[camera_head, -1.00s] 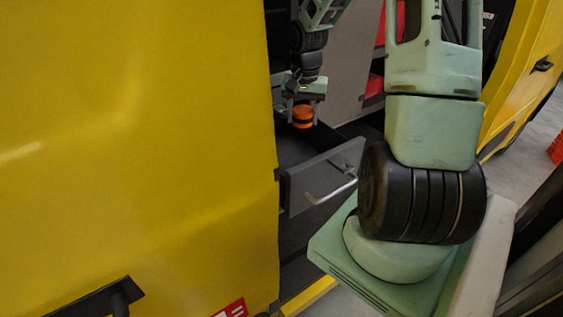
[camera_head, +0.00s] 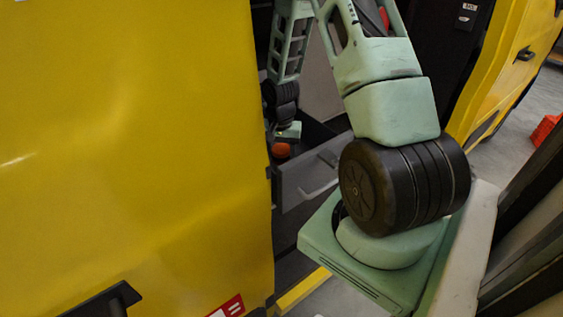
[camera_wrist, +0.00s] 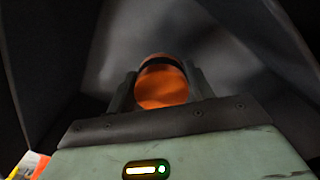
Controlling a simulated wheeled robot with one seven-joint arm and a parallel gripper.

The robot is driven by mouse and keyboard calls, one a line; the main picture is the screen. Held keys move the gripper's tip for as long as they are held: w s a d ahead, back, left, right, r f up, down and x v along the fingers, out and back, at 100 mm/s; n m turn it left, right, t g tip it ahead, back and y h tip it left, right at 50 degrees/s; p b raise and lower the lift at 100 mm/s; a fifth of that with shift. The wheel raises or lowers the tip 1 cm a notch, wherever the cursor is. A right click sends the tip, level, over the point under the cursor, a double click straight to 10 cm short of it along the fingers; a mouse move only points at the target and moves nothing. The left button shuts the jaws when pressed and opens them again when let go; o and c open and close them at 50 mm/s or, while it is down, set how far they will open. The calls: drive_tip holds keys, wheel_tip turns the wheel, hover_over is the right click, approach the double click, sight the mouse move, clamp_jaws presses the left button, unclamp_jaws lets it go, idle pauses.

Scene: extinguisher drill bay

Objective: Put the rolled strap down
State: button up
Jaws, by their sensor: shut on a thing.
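The rolled strap (camera_wrist: 163,88) is an orange roll with a dark band across it, seen close up in the wrist view. My gripper (camera_wrist: 161,90) is shut on it, with one dark finger on each side. In the head view the orange strap (camera_head: 281,150) shows small beneath my gripper (camera_head: 283,148), at the opening of a grey drawer (camera_head: 308,180) that stands pulled out of the yellow vehicle. Dark grey walls surround the strap in the wrist view. I cannot tell whether the strap touches the drawer's floor.
A large yellow vehicle panel (camera_head: 130,130) fills the left and hides part of the drawer. A red and yellow item (camera_wrist: 30,165) shows at the wrist view's lower left. An orange object (camera_head: 545,130) stands far right.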

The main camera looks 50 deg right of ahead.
sight(281, 149)
drive_tip(key=shift+f+p, duration=0.65)
drive_tip(key=shift+f, duration=1.65)
drive_tip(key=shift+f, duration=0.2)
drive_tip(key=o, duration=1.2)
drive_tip(key=shift+r, duration=0.15)
wheel_tip(281, 149, up, 12)
drive_tip(key=b, duration=0.3)
drive_tip(key=shift+b, duration=0.4)
